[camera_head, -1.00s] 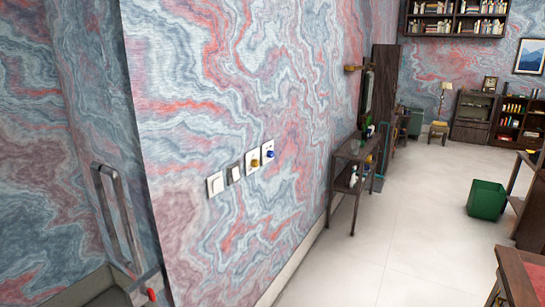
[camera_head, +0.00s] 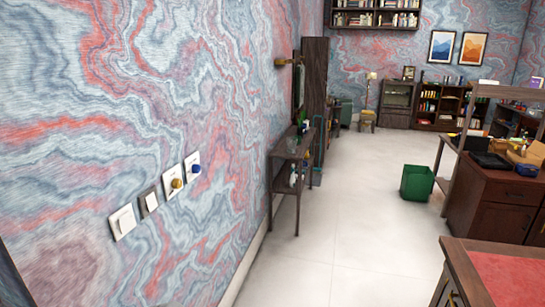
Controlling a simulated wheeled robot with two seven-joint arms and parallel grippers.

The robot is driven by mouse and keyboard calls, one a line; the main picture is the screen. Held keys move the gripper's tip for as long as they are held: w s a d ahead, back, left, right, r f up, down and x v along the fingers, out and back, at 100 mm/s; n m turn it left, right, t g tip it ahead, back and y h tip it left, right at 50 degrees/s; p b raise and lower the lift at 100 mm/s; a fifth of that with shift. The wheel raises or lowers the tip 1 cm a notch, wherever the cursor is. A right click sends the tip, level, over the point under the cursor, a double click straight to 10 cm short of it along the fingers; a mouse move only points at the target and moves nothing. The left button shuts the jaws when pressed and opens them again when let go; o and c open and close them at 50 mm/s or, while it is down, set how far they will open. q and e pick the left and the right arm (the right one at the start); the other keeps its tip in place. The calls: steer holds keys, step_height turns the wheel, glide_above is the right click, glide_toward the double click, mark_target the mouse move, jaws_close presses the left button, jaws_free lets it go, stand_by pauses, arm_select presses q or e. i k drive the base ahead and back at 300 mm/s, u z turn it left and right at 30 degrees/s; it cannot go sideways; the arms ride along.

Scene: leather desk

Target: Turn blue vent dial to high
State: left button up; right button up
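The blue vent dial (camera_head: 196,169) is a small round knob on a white wall plate, the farthest in a row of plates on the marbled wall at the left. A yellow-gold dial (camera_head: 177,183) on its own white plate sits just to its left. Nearer still are a dark-framed switch (camera_head: 150,202) and a white switch (camera_head: 122,222). The blue dial's pointer setting is too small to read. Neither of my grippers shows in the head view.
A narrow dark side table (camera_head: 289,155) stands against the wall beyond the plates. A green bin (camera_head: 417,183) stands on the pale floor. A wooden desk with a red top (camera_head: 505,278) is at the lower right. The floor (camera_head: 335,230) between is clear.

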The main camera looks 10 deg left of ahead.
mark_target(195, 168)
steer(key=z, duration=0.1)
steer(key=i, duration=1.55)
steer(key=u, duration=0.65)
